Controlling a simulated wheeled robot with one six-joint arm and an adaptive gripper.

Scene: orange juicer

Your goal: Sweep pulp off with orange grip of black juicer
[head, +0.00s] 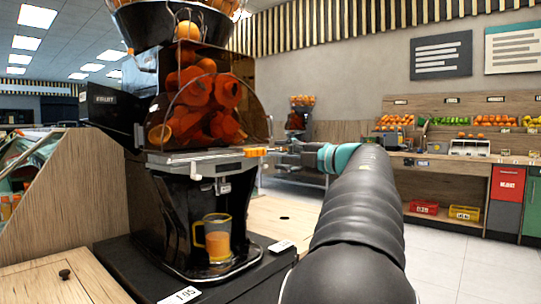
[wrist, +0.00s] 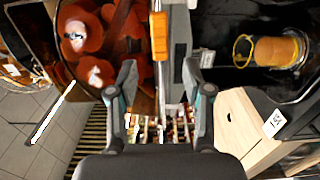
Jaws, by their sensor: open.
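The black juicer (head: 165,215) stands on the counter at left in the head view, with orange drums behind a clear cover. Its orange grip (head: 256,152) sticks out at the right end of a grey horizontal bar below the cover. My gripper (head: 279,149) is at the grip's right side. In the wrist view my gripper (wrist: 160,72) is open, its two fingers on either side of the grip's line; contact cannot be told. No pulp can be made out.
A jug of orange juice (head: 218,240) stands under the juicer's spout. Price tags lie on the black base. A wooden bin (head: 80,185) is at left. Fruit shelves (head: 460,125) stand far right, with open floor in front.

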